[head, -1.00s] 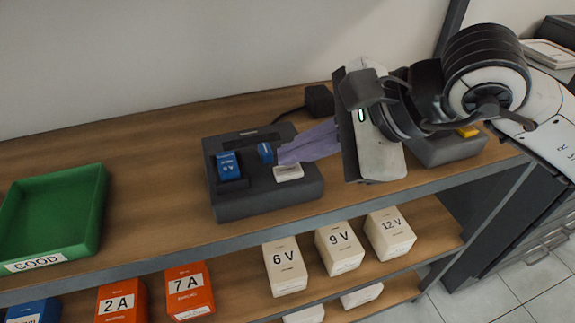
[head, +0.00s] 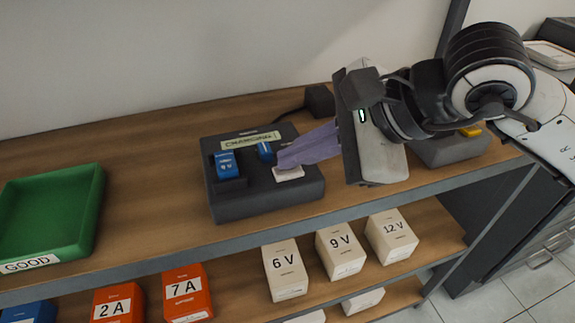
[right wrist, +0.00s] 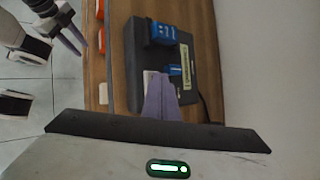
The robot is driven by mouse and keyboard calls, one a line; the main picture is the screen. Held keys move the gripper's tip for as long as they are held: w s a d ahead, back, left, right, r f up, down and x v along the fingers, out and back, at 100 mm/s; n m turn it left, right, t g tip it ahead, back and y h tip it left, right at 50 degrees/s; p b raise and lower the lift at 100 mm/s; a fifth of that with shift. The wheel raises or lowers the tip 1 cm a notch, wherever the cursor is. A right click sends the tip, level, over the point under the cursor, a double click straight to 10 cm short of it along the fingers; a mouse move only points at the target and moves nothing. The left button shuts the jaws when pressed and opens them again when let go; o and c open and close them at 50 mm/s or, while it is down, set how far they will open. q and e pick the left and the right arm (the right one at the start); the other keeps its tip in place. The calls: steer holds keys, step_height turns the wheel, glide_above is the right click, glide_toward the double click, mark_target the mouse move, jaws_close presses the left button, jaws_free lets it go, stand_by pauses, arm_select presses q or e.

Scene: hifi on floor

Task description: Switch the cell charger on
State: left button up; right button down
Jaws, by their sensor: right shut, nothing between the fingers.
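The dark cell charger (head: 240,205) sits on the upper wooden shelf, with two blue cells (head: 225,164) standing in it. Its display (head: 251,140) is lit and reads "CHARGING". A white rocker or button (head: 289,174) is on its right front part. My right gripper (head: 281,163) is shut and empty, its purple fingertips at the white button, touching or just above it. In the right wrist view the fingers (right wrist: 161,98) reach over the charger (right wrist: 133,85) and partly cover the button. The left gripper (right wrist: 72,33) shows at the upper left of the right wrist view, away from the charger.
A green tray (head: 98,215) labelled "GOOD" stands at the left. A black block (head: 320,100) with a cable is behind the charger; a grey box (head: 452,150) stands at the right.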

mark_target(296, 173)
steer(key=shift+r, duration=0.4)
step_height(296, 173, up, 6)
steer(key=shift+p, duration=1.1)
stand_by(0.7)
